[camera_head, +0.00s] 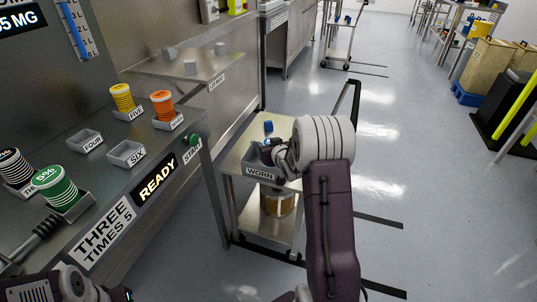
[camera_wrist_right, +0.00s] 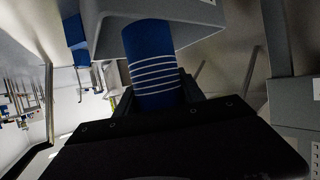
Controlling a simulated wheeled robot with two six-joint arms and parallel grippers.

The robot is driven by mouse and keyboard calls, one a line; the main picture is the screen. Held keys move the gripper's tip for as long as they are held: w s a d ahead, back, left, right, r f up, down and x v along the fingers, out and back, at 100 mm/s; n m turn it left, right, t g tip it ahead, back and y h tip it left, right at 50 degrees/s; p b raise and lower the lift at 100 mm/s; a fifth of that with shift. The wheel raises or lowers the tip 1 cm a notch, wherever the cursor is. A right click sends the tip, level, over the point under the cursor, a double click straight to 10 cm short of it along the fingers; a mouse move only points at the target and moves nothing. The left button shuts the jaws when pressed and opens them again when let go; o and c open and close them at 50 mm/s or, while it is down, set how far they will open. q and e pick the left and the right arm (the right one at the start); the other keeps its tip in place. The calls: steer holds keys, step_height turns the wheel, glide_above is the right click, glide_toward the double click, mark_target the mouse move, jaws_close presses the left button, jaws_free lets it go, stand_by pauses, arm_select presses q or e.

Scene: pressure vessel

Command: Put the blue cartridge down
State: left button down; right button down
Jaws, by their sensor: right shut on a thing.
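My right gripper (camera_head: 277,152) is at the grey bin marked WORN (camera_head: 262,172) on the small cart. In the right wrist view it is shut on the blue cartridge (camera_wrist_right: 152,65), which has several white rings. The cartridge overlaps the wall of a grey bin (camera_wrist_right: 103,35); I cannot tell whether it touches the bottom.
Another small blue thing (camera_head: 268,127) stands on the cart (camera_head: 237,150) behind the bin. A tan drum (camera_head: 277,201) sits on the lower shelf. The steel bench (camera_head: 190,108) at left holds trays with yellow (camera_head: 122,98), orange (camera_head: 162,105) and green (camera_head: 55,187) cartridges.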

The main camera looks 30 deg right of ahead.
step_height(320, 180, down, 4)
steer(key=shift+r+b, duration=0.25)
steer(key=shift+b, duration=0.45)
steer(key=shift+f, duration=0.2)
steer(key=shift+r, duration=0.1)
steer(key=shift+f+b, duration=0.45)
steer(key=shift+f, duration=0.15)
steer(key=c, duration=0.7)
jaws_free()
steer(key=shift+r, duration=0.15)
